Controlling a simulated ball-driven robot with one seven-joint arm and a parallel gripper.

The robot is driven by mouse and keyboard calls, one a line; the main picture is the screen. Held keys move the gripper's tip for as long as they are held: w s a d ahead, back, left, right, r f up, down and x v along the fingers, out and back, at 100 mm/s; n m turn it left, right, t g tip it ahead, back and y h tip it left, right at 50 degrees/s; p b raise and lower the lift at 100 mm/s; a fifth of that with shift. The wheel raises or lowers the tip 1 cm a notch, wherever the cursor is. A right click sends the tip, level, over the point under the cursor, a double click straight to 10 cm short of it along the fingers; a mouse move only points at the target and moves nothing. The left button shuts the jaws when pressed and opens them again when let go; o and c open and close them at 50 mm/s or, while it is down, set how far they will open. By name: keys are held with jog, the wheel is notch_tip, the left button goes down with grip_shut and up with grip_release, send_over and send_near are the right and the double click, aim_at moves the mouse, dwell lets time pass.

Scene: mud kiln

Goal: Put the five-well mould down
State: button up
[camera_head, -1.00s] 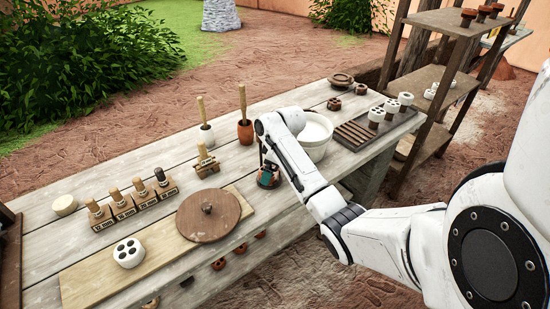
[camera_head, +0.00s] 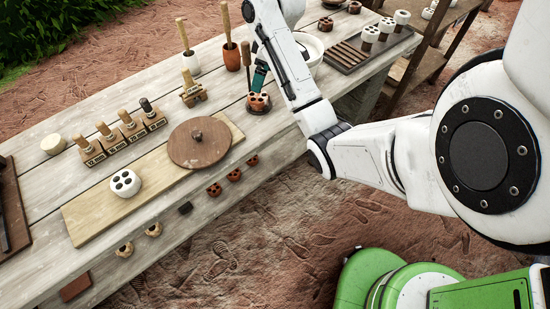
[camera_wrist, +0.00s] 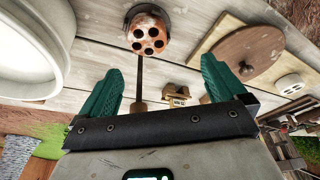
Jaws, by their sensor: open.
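The terracotta five-well mould (camera_head: 259,101) stands upright on a small dark disc at the table's front edge in the head view. In the wrist view the mould (camera_wrist: 148,36) shows its holes, just beyond the fingertips and between their lines. My gripper (camera_wrist: 160,72) is open, with teal fingers spread on either side and nothing between them. In the head view one teal finger of my gripper (camera_head: 261,76) shows right above the mould; my arm hides the rest. I see no finger touching the mould.
A white mould with holes (camera_head: 125,183) and a round wooden lid (camera_head: 199,143) are on a board to the left. A white bowl (camera_head: 310,46) is close on the right, partly behind my arm.

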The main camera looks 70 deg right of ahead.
jog(key=a+f+y, duration=0.1)
jog(key=a+f, duration=0.4)
jog(key=a, duration=0.6)
jog(key=a+f, duration=0.5)
jog(key=a, duration=0.6)
jog(key=s+a+f+m+g+h, duration=0.1)
jog(key=s+a+f+g, duration=0.1)
jog(key=s+a, duration=0.9)
jog(key=s+f, duration=0.1)
jog(key=s, duration=0.3)
jog(key=shift+a, duration=0.35)
